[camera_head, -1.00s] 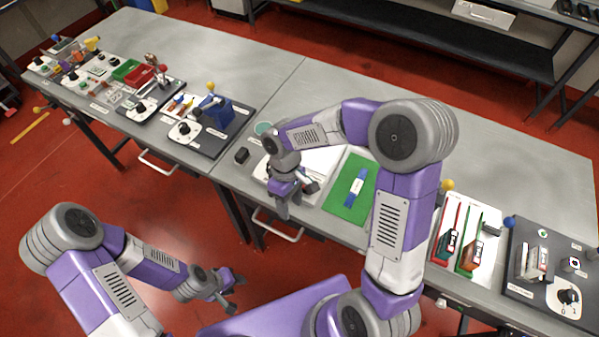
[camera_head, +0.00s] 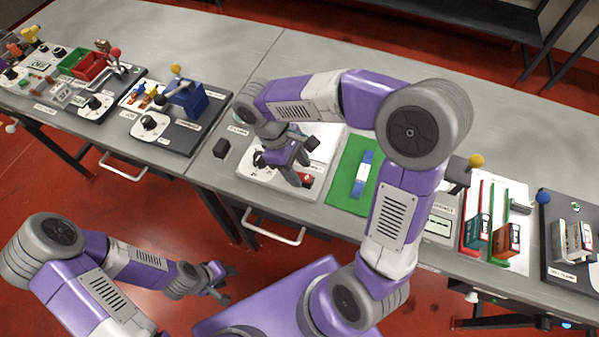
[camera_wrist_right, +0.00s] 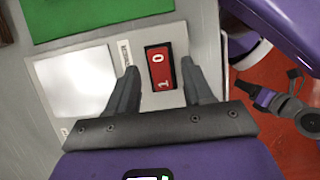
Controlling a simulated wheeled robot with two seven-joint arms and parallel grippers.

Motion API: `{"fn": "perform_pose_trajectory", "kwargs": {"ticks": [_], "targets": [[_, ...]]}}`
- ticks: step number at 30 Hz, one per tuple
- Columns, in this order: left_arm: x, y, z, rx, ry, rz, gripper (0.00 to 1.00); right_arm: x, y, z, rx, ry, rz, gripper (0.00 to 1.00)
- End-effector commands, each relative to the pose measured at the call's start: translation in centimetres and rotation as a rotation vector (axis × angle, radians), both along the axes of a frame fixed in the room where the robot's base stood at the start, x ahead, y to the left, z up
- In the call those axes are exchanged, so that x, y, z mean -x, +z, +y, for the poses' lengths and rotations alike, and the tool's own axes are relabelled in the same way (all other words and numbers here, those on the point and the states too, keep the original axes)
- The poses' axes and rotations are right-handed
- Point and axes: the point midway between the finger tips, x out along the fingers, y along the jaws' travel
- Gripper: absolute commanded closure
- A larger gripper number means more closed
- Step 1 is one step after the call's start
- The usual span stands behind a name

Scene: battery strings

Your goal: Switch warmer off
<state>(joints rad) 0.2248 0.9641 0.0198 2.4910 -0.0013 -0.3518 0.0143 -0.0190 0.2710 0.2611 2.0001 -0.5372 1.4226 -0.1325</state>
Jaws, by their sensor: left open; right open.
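A white panel (camera_head: 262,176) on the bench carries a red rocker switch (camera_head: 306,180) on its right side. In the right wrist view the switch (camera_wrist_right: 160,68) shows the marks 1 and 0, beside a pale plate (camera_wrist_right: 78,82) and a small label too blurred to read. My right gripper (camera_head: 302,162) is over this panel, pointing down and open. In its wrist view the fingers (camera_wrist_right: 162,80) stand on either side of the switch, with nothing held; whether they touch the panel cannot be told. My left gripper (camera_head: 222,281) is open and empty, in front of the bench.
A green mat (camera_head: 345,185) with a blue object (camera_head: 363,172) lies right of the panel. A small black block (camera_head: 221,148) is on its left. A blue device (camera_head: 187,101) with a yellow ball stands further left. The back of the bench is clear.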

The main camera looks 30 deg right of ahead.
Motion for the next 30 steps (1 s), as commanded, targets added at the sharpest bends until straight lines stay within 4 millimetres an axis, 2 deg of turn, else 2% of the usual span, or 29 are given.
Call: {"fn": "perform_pose_trajectory", "kwargs": {"ticks": [4,13,23,30], "targets": [[-0.01,-0.53,0.00,0.000,0.000,0.000,0.57,0.38,-1.22,-0.30,0.000,-0.001,0.000,0.49],[-0.01,-0.51,0.00,0.000,0.000,0.000,0.57,0.44,-1.36,-0.35,-0.001,0.000,0.000,0.49],[-0.01,-0.52,0.00,0.000,0.000,0.000,0.57,0.43,-1.36,-0.33,-0.001,0.000,0.000,0.99],[0.00,-0.65,0.00,0.000,0.000,0.000,0.57,0.55,-1.33,-0.49,-0.032,-0.003,-0.037,1.00]]}}
